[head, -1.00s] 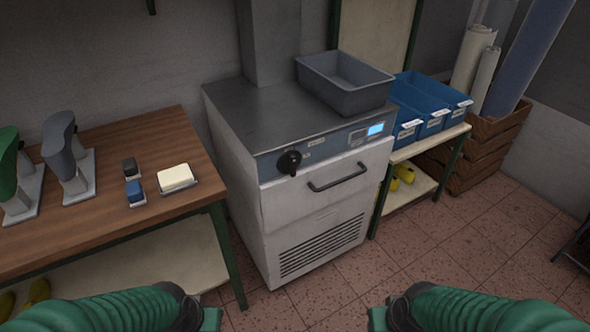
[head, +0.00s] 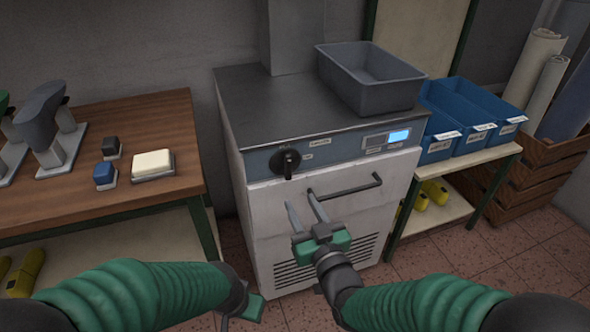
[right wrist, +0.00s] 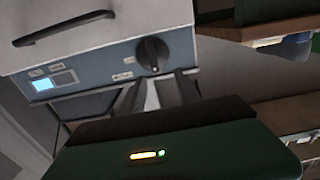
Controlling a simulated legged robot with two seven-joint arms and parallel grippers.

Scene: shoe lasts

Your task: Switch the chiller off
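The chiller (head: 330,215) is a white cabinet with a steel top and a blue-grey control strip. Its black rotary knob (head: 287,162) is at the left of the strip, and a lit display (head: 399,136) is at the right. My right gripper (head: 302,202) is open and empty in front of the door, below the knob and apart from it. In the right wrist view the knob (right wrist: 153,54) shows just beyond my two fingers (right wrist: 155,92). My left gripper (head: 243,308) is low at the bottom edge; its fingers are not clearly visible.
A grey bin (head: 370,80) stands on the chiller top. The door handle (head: 345,188) juts out right of the knob. A wooden table (head: 70,200) with shoe lasts is at left. Blue bins (head: 470,125) sit on a shelf at right.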

